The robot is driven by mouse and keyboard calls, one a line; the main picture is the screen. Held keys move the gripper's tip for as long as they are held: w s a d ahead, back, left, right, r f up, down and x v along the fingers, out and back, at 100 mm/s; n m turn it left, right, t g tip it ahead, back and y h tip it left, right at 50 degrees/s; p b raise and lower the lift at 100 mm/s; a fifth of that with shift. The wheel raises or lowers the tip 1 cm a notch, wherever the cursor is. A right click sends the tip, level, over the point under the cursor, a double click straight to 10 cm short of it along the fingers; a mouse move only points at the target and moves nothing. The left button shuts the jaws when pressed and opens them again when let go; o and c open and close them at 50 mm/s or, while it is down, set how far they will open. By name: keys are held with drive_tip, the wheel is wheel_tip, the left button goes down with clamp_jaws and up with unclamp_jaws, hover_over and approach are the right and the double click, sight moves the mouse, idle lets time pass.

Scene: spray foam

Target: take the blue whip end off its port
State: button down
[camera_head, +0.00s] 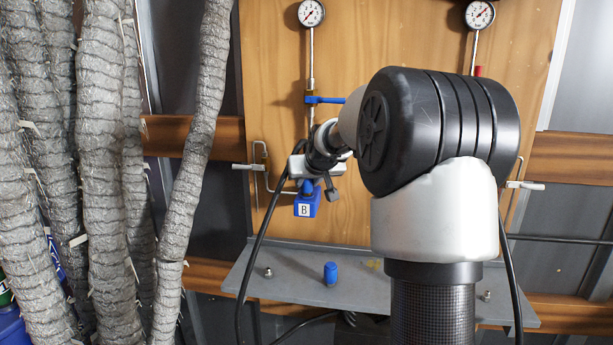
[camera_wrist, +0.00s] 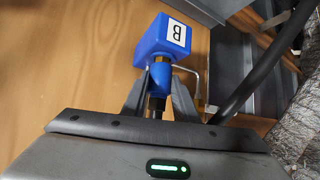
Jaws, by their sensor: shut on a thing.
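My gripper (camera_head: 308,178) reaches the wooden panel at its left side, below the left gauge. In the wrist view its two fingers (camera_wrist: 158,104) are closed around the narrow dark and blue end of the blue whip end (camera_wrist: 160,74). A blue block with a white label "B" (camera_wrist: 165,38) sits just beyond the fingertips and joins this blue part. In the head view the labelled block (camera_head: 307,206) shows just below my gripper.
A grey shelf (camera_head: 391,294) below holds a small blue cap (camera_head: 331,272). A blue valve handle (camera_head: 325,99) is above my gripper. Black hose (camera_head: 262,240) hangs at the left of the panel. Thick grey ribbed ducts (camera_head: 105,150) fill the left side. Two gauges are at the top.

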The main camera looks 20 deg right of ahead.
drive_tip(key=shift+r, duration=0.3)
idle(0.4)
drive_tip(key=shift+r+p, duration=2.15)
drive_tip(key=shift+r, duration=0.95)
